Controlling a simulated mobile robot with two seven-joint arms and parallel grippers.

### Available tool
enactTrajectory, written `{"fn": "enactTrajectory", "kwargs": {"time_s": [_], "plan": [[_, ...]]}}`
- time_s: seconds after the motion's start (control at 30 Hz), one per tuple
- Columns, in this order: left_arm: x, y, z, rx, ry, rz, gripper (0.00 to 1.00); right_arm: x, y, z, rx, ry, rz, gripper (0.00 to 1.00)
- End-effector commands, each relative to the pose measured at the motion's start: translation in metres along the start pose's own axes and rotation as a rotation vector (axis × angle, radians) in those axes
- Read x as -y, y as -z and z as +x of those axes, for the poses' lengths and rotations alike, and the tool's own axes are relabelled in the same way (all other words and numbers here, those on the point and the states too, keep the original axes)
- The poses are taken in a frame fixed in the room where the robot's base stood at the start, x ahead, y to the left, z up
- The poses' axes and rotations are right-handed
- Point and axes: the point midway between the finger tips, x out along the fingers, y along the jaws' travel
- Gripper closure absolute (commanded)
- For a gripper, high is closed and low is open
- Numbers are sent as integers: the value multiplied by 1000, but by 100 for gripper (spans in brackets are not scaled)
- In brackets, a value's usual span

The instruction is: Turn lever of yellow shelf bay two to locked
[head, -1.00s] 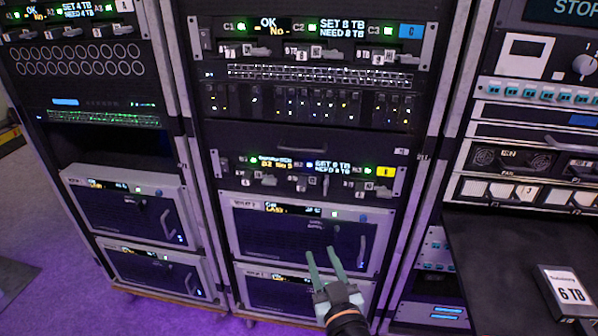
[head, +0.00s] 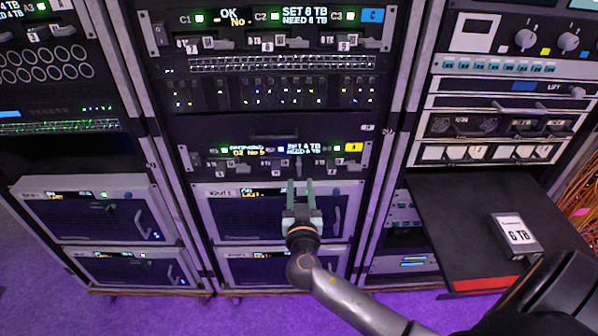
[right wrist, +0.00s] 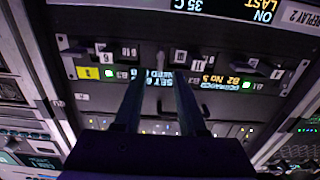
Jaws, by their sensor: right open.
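The yellow shelf (head: 215,165), marked by a yellow label (head: 354,147), spans the middle rack below the blue-labelled shelf. Its display and green lights also show upside down in the right wrist view, with the yellow label (right wrist: 88,73) at left. A small grey lever (right wrist: 160,44) in its middle stands roughly in line with the gap between my right fingers. My right gripper (head: 300,183) is open and empty, its green fingertips just below the shelf's middle. I cannot tell whether the fingers touch the lever. My left gripper is not in view.
Grey drawer units with handles (head: 337,222) sit below the shelf. The blue-labelled shelf (head: 372,15) is higher up. At right, a black pull-out tray (head: 450,215) carries a 6 TB cartridge (head: 515,236). Racks stand on both sides; purple floor is in front.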

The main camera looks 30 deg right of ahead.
Motion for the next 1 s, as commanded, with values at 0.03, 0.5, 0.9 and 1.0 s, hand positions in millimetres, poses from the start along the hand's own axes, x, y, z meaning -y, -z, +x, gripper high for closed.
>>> {"fn": "enactTrajectory", "kwargs": {"time_s": [0.03, 0.5, 0.9, 1.0], "plan": [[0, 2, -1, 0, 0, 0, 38, 0, 2, 11, -3, -1, -3, 60], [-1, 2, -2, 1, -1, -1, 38, 0, 0, 50, 1, 1, -1, 60], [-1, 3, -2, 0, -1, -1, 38, 0, 0, 49, 0, 1, -1, 85], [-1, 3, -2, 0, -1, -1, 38, 0, 0, 49, 1, 1, -1, 97]]}}
